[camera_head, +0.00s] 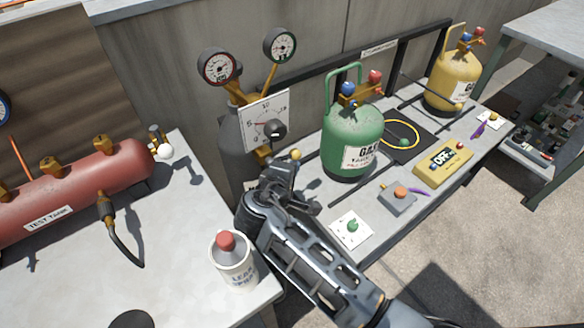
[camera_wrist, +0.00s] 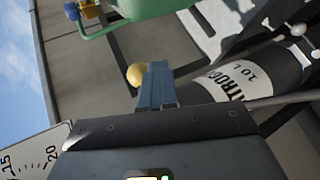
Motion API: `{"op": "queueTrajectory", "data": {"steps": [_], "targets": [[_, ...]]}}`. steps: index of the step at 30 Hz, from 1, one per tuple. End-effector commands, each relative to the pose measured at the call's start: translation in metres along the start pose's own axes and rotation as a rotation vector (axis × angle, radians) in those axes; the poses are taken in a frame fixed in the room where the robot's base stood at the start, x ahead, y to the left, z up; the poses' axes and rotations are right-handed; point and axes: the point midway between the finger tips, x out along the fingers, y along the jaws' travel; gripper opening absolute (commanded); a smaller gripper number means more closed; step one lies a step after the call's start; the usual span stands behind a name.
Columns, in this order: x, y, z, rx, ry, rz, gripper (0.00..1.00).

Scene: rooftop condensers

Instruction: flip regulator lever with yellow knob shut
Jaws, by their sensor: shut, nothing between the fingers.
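The regulator (camera_head: 243,97) sits on a dark gas cylinder (camera_head: 237,150), with two round gauges above and a square dial panel (camera_head: 266,120) in front. The lever's yellow knob (camera_head: 296,154) shows just right of my gripper (camera_head: 281,168) in the head view. In the wrist view the yellow knob (camera_wrist: 135,75) is just left of my fingertips (camera_wrist: 157,82), very close to them; I cannot tell whether they touch. My gripper is shut and empty. The lever's stem is hidden behind my fingers.
A green gas canister (camera_head: 352,142) stands close to the right of my gripper. A white spray can (camera_head: 233,262) stands at the near bench edge. A red test tank (camera_head: 75,187) lies at left. A yellow canister (camera_head: 453,82) and small boxes occupy the right bench.

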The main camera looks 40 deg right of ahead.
Motion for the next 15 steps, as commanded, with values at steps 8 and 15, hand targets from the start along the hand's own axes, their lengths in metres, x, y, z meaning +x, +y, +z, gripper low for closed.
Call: {"op": "queueTrajectory", "data": {"steps": [8,15], "targets": [[-0.0001,0.0007,-0.0004,0.001,0.001,0.001,0.0],[-0.0033,0.0078,-0.0008,0.003,0.002,0.002,0.0]]}}
